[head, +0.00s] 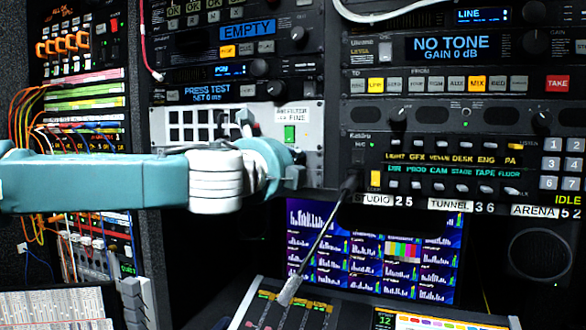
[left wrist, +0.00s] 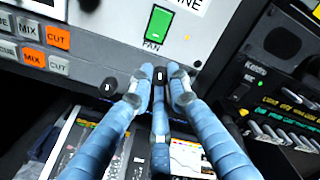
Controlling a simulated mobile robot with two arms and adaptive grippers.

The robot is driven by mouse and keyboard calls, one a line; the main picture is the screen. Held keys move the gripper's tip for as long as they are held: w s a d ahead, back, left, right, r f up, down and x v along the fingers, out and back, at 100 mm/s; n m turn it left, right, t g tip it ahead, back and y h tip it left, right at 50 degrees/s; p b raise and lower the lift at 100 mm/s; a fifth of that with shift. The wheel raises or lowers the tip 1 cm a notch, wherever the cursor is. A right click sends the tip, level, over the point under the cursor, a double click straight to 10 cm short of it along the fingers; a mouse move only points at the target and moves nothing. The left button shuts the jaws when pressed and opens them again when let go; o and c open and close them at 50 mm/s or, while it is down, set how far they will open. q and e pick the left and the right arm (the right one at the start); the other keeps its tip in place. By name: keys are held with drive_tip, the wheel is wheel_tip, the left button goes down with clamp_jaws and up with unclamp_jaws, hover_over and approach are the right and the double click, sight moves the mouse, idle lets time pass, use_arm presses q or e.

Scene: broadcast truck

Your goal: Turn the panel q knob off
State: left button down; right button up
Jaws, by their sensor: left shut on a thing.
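In the left wrist view a small black knob (left wrist: 160,75) with a pale mark sits at the lower edge of a light grey panel (left wrist: 130,40), below a green FAN switch (left wrist: 158,24). My left gripper (left wrist: 158,80) is shut on this knob, with its blue-grey fingers around it. A second black knob (left wrist: 108,87) is just left of the fingers. No "panel q" label is readable. In the head view my left gripper (head: 285,172) is at the grey panel (head: 310,116), and my wrist hides the held knob. My right gripper is not in view.
A gooseneck microphone (head: 318,240) hangs across the monitor (head: 375,250), right of my left gripper. An intercom panel (head: 450,160) with several keys is to the right. Coloured cables (head: 30,110) loop from a patch bay at left. A console (head: 280,312) is below.

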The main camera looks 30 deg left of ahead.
use_arm(q)
drive_tip(key=shift+f+n+t+b, duration=0.15)
drive_tip(key=shift+n+b, duration=2.85)
drive_tip(key=shift+n, duration=2.75)
drive_tip(key=shift+f+n+t+b, duration=0.15)
drive_tip(key=shift+n+b, duration=2.85)
drive_tip(key=shift+n, duration=2.75)
drive_tip(key=shift+r, duration=0.15)
drive_tip(key=c, duration=1.7)
unclamp_jaws()
drive_tip(key=shift+o, duration=0.2)
drive_tip(key=v, duration=1.2)
